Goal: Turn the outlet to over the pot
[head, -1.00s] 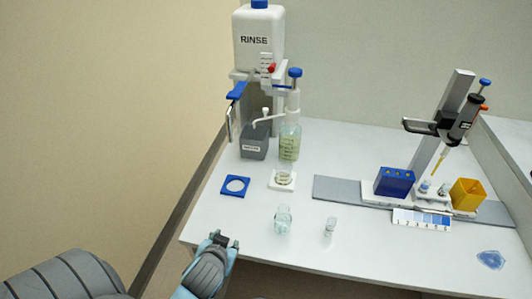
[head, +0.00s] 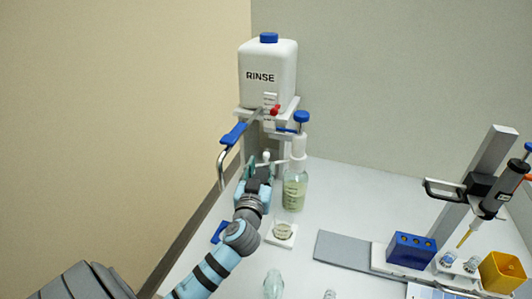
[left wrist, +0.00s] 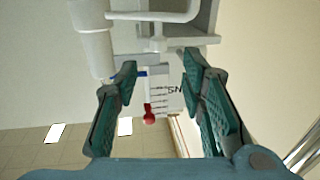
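The dispenser bottle (head: 294,190) has a white pump head with a blue knob (head: 302,117) and stands upright with pale green liquid in it. Its white outlet (left wrist: 155,17) reaches left from the pump head, and in the left wrist view it crosses the top, beyond the fingertips. The pot (head: 283,230), a small glass vessel, sits on a white pad in front of the bottle. My left gripper (left wrist: 157,66) is open and empty, fingers short of the outlet. It also shows in the head view (head: 259,178), hiding part of the outlet. My right gripper is out of view.
The RINSE tank (head: 268,75) with a red tap stands on a rack behind; a blue-handled lever (head: 233,134) hangs at its left. A blue ring (head: 217,233) is partly hidden by my arm. A blue block (head: 411,250) and pipette stand are right. A glass vial (head: 274,285) stands at front.

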